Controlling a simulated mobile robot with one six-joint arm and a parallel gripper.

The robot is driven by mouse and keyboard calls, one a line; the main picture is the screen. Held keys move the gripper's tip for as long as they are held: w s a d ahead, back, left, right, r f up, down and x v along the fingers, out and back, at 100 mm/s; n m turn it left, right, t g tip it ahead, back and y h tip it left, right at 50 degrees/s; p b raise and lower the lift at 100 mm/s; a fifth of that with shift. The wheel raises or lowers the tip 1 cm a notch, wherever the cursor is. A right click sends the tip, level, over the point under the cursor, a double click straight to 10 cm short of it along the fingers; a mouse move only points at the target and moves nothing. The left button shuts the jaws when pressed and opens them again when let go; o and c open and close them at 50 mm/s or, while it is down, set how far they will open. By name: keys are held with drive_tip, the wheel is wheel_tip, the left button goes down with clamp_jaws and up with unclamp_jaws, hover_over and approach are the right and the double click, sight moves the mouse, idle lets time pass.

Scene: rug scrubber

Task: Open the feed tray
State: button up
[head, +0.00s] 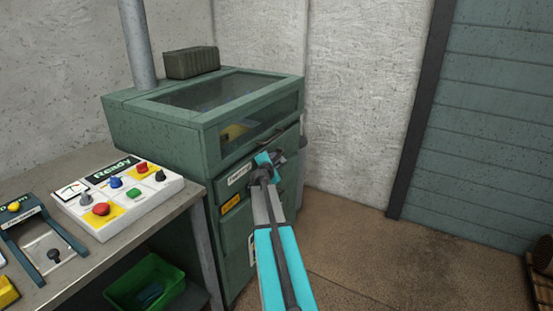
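The green rug scrubber machine (155,130) stands against the back wall, with a glass-topped upper section. Below the glass is a front panel with a white label (238,174), which looks like the feed tray front; its lettering is too small to read. My gripper (270,160) is at this front, just right of the label. My arm hides part of the panel. The fingers are small and dark against the machine, so I cannot tell whether they are open or touching a handle.
A bench (150,225) at left carries a control panel (118,195) with coloured buttons and a "Ready" display. A green bin (147,284) sits below it.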

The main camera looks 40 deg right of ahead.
drive_tip(key=shift+x, duration=0.95)
clamp_jaws()
drive_tip(key=shift+r, duration=0.1)
